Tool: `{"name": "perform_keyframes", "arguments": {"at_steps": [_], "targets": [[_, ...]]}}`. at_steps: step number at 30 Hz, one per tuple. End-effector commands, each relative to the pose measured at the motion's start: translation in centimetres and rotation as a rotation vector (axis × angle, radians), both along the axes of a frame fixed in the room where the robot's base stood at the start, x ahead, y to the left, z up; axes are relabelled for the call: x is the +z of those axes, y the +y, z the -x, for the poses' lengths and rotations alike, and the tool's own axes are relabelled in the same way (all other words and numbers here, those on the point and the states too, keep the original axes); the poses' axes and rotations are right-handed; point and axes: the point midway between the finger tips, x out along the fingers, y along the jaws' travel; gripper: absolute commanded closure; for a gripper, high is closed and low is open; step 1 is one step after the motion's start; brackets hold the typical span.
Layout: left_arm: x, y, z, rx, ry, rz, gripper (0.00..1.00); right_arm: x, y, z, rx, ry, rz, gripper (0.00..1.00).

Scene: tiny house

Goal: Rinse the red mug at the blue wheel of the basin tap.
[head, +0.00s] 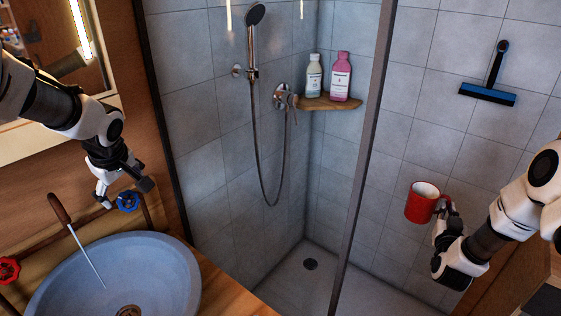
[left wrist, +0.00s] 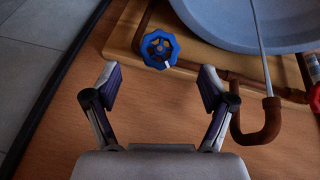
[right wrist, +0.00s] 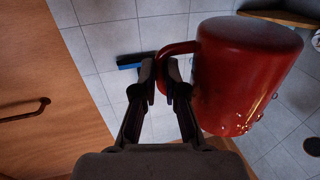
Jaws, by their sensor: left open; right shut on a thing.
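The red mug (head: 420,203) has a pale inside and is held up at the right in the head view. My right gripper (head: 445,212) is shut on its handle; in the right wrist view the mug (right wrist: 240,75) shows droplets near its lower edge. The blue wheel (head: 128,201) sits beside the basin (head: 150,270). My left gripper (head: 123,191) is open close to this wheel. In the left wrist view the wheel (left wrist: 158,48) lies beyond the open fingertips, between them. A thin pale stream (head: 88,262) runs from the brown spout (head: 60,209) into the basin.
A red wheel (head: 8,270) is at the basin's left. Copper pipes run behind the basin on the wooden counter (head: 225,290). A glass shower edge (head: 362,160) stands between basin and mug. A shelf (head: 328,103) with two bottles and a squeegee (head: 488,94) are on the tiled walls.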

Motion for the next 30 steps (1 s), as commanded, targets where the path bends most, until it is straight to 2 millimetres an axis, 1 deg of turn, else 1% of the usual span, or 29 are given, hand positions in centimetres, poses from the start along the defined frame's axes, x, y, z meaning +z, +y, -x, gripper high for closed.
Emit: {"name": "perform_keyframes", "arguments": {"at_steps": [2, 5, 12, 15, 19, 25, 26, 27, 29, 30], "targets": [[0.0, 0.0, 0.0, 0.000, -0.001, 0.000, 0.17, 0.1, -0.1, 0.0, -0.002, -0.002, 0.000, 1.00], [-0.7, 0.2, -0.3, 0.001, -0.001, 0.001, 0.17, 0.3, -0.1, 0.0, -0.002, -0.002, 0.000, 1.00], [-4.6, 1.0, -1.8, -0.001, 0.001, 0.001, 0.17, 1.0, 0.0, 0.0, -0.001, -0.002, 0.000, 1.00], [-5.9, 1.3, -2.4, -0.001, 0.001, 0.001, 0.17, 1.3, 0.0, 0.0, -0.001, -0.002, 0.000, 1.00], [-6.7, 1.5, -2.7, -0.001, 0.000, 0.001, 0.17, 1.3, 0.0, 0.0, -0.001, -0.002, 0.000, 1.00], [-6.8, 1.5, -2.7, -0.001, -0.002, 0.001, 0.17, 1.3, 0.0, 0.0, -0.001, -0.002, 0.000, 1.00], [-6.8, 1.5, -2.7, -0.001, -0.002, 0.001, 0.24, 1.3, 0.0, 0.0, -0.001, -0.002, 0.000, 1.00], [-6.8, 1.5, -2.7, -0.001, -0.002, 0.001, 0.39, 1.3, 0.0, 0.0, -0.001, -0.002, 0.000, 1.00], [-6.8, 1.5, -2.7, -0.001, -0.002, 0.001, 0.60, 1.3, 0.0, 0.0, -0.001, -0.002, 0.000, 1.00], [-6.8, 1.5, -2.7, -0.001, -0.002, 0.001, 0.74, 1.3, 0.0, 0.0, -0.001, -0.002, 0.000, 1.00]]}}
